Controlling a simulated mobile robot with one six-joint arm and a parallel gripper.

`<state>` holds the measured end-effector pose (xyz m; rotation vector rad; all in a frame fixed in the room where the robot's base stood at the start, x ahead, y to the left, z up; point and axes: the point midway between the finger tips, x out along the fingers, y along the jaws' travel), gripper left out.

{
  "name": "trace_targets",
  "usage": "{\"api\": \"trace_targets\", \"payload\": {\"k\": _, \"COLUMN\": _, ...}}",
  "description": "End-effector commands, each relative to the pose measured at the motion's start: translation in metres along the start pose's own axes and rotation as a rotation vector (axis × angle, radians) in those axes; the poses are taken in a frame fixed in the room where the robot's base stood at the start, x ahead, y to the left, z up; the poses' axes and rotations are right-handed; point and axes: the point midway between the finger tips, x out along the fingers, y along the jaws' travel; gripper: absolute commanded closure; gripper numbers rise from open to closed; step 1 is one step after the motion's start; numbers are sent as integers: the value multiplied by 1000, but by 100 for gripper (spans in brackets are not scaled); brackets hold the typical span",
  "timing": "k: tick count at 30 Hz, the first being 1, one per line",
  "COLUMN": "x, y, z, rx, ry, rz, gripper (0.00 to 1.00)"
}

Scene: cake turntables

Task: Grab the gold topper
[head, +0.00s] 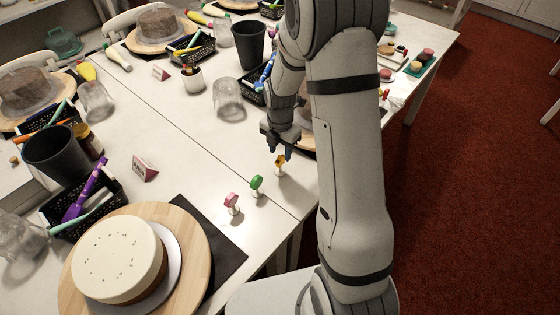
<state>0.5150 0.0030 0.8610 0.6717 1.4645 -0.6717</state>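The gold topper (280,161) stands upright on a small white base on the white table, near its right edge. My gripper (280,147) is right above and around the top of it, pointing down. The fingers are small and dark here, and I cannot tell whether they touch the topper or are open or shut. A green topper (256,183) and a pink topper (231,200) stand in a row with it, toward the lower left.
A white-frosted cake (118,258) sits on a wooden turntable (196,240) at the lower left. A clear glass (228,98) and a black cup (249,45) stand behind my gripper. A small sign (145,168) stands left of the toppers. Bare table lies between them.

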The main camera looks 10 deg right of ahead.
Motion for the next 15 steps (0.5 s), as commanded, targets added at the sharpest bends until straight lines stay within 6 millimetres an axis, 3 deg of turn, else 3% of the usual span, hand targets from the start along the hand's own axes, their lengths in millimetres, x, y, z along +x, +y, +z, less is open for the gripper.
{"api": "trace_targets", "payload": {"k": 7, "x": 35, "y": -1, "z": -4, "rx": -8, "ry": 3, "rz": -4, "gripper": 60}}
{"api": "trace_targets", "payload": {"k": 15, "x": 45, "y": 0, "z": -4, "rx": -9, "ry": 1, "rz": -1, "gripper": 60}}
